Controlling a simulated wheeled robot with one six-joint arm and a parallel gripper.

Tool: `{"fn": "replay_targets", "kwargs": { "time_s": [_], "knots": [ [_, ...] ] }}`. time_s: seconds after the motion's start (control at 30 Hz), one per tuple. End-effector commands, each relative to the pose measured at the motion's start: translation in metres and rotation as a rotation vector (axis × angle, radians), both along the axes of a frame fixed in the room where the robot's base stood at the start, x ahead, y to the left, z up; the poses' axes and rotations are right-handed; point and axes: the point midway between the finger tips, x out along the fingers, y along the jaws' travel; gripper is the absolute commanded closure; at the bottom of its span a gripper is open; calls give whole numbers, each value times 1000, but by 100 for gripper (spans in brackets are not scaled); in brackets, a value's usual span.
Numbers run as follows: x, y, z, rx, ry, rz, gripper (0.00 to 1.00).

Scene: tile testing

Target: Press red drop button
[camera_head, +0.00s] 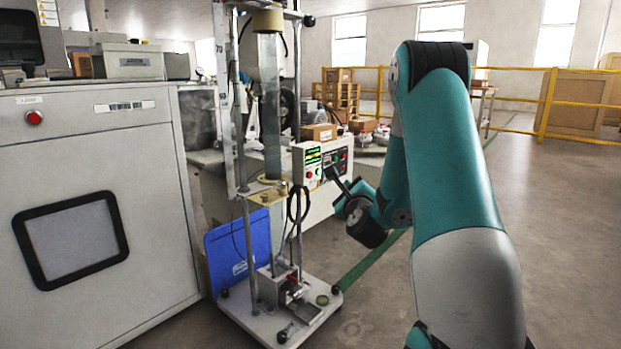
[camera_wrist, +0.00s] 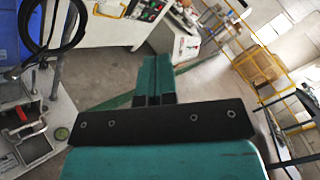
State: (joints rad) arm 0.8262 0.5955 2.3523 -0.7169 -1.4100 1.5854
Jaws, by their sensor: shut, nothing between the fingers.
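The white control box (camera_head: 311,178) of the drop tester has green lit displays and small coloured buttons on a dark panel. A small red button (camera_head: 343,156) shows at the right of that panel; its label is too small to read. My gripper (camera_head: 331,173) is shut and empty, with its tips just in front of the box's lower part, below the red button. I cannot tell whether the tips touch the box.
The tester's clear tube (camera_head: 269,100) and metal posts stand left of the box. A blue panel (camera_head: 238,250) leans behind its base plate (camera_head: 250,318). A grey cabinet (camera_head: 150,220) at left carries another red button (camera_head: 34,117). Open floor (camera_head: 560,220) lies at right.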

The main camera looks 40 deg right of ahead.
Motion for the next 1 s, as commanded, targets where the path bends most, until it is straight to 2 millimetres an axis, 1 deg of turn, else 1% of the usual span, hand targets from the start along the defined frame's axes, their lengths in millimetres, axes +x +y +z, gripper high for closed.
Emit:
{"fn": "replay_targets", "kwargs": {
  "time_s": [0.17,0.3,0.6,1.0],
  "knots": [
    [9,1,6,2,1,3,100],
    [21,2,8,2,3,4,100],
    [46,3,8,1,3,3,100],
    [72,5,8,0,2,3,100]
  ]
}}
